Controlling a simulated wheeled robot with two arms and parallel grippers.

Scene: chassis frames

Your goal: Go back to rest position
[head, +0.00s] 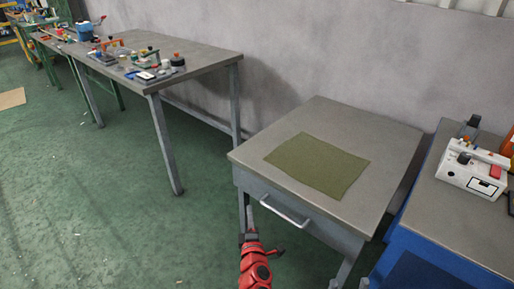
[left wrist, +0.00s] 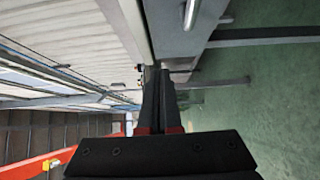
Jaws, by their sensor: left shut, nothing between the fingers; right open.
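My left arm is red and comes up from the bottom of the head view, with the dark left gripper (head: 249,236) at its end. The gripper is beside the front left of a grey drawer table (head: 390,150), left of and apart from the metal drawer handle (head: 278,213). The drawer looks closed. In the left wrist view the two black fingers (left wrist: 162,88) are together and empty. The handle shows at the top of that view (left wrist: 190,14). My right gripper is not in view.
A green mat (head: 318,165) lies flat on the drawer table. A long workbench (head: 200,62) with tools and small items stands at the back left. A blue cabinet (head: 425,240) with a white device (head: 474,172) stands at the right. The green floor (head: 90,210) at left is clear.

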